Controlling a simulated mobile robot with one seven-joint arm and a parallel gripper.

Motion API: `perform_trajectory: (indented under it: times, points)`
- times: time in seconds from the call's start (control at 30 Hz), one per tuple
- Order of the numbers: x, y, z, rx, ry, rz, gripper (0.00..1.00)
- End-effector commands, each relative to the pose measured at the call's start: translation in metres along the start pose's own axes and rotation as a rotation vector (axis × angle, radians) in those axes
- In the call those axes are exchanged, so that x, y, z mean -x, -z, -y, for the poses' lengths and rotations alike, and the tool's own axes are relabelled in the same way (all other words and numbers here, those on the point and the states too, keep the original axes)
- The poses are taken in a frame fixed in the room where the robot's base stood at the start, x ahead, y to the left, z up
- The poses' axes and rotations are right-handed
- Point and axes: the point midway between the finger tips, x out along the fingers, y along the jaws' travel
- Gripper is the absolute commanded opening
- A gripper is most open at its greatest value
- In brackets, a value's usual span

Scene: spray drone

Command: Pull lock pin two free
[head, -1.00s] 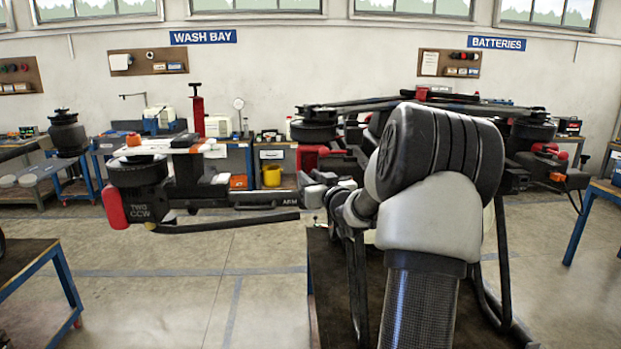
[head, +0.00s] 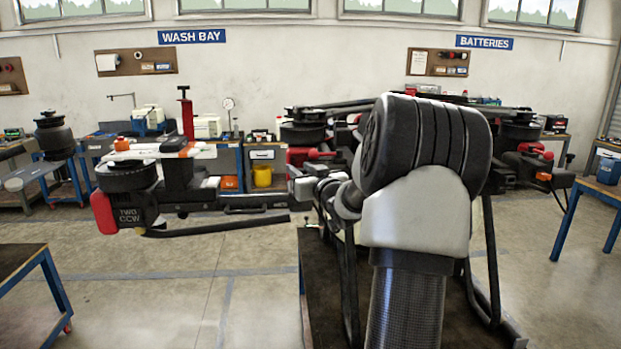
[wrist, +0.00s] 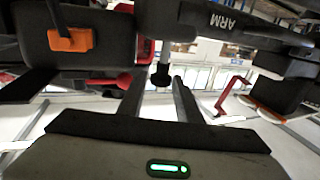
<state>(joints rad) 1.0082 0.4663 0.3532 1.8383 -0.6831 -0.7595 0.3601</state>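The drone's boom with the motor pod marked TWO CCW (head: 127,216) stretches out to the left in the head view. In the wrist view a boom marked ARM (wrist: 222,20) shows upside down across the top. A short shaft with a dark knob (wrist: 160,77) hangs below it and may be lock pin two; I cannot read a label on it. My gripper (wrist: 159,84) has its two fingers apart, one on each side of the knob in the picture. Nothing is visibly clamped, and I cannot tell how deep the knob sits between them. My arm hides the gripper in the head view.
An orange clip on a dark block (wrist: 70,39) and a red knob (wrist: 124,81) are close on the left in the wrist view. The drone stands on a dark-topped stand (head: 325,290). Floor is clear at front left, beside a blue-legged table (head: 30,265).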

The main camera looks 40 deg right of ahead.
Motion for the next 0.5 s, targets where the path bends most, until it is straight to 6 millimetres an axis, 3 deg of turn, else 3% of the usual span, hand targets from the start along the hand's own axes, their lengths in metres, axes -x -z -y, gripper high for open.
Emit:
perform_trajectory:
  times: [0.17,0.5]
  points:
    - [0.029,-0.001,0.000,0.001,-0.002,0.001,0.32]
    - [0.114,0.000,-0.001,0.002,-0.004,0.000,0.32]
